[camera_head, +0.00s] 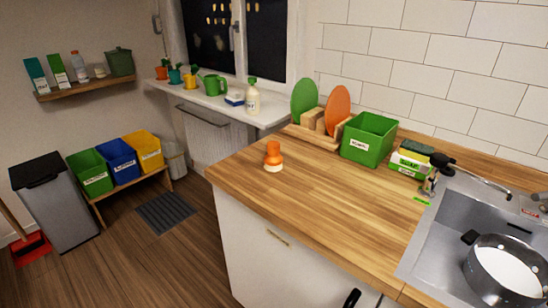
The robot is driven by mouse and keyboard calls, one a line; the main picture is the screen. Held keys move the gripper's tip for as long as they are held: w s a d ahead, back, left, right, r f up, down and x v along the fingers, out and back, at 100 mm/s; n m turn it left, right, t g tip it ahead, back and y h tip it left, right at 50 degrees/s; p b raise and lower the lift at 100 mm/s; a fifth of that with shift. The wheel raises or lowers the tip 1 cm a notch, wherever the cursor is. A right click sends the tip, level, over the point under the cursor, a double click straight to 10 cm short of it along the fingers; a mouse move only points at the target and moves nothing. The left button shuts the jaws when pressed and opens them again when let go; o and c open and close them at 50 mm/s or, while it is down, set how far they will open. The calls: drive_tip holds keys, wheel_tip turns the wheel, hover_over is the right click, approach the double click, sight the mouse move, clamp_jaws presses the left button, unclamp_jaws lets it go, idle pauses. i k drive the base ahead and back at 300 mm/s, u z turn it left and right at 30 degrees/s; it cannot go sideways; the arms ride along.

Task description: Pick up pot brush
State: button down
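The pot brush (273,157) stands upright on the wooden counter (315,205), near its left end. It has an orange rounded knob handle and a pale base that looks like bristles. Nothing touches it, and the counter around it is bare. My gripper cannot be made out in this view. A small dark shape (352,298) shows at the bottom edge, and I cannot tell what it is.
A green bin (368,139) and a rack with green and orange boards (337,106) stand behind the brush. On the right are sponges (410,160), a dark bottle and a sink (428,240) with a pot (500,270). The counter's middle is clear.

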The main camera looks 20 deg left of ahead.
sight(273, 161)
drive_tip(key=z, duration=0.1)
drive_tip(key=k, duration=0.15)
drive_tip(key=z, duration=2.5)
drive_tip(key=k, duration=1.8)
drive_tip(key=u, duration=2.45)
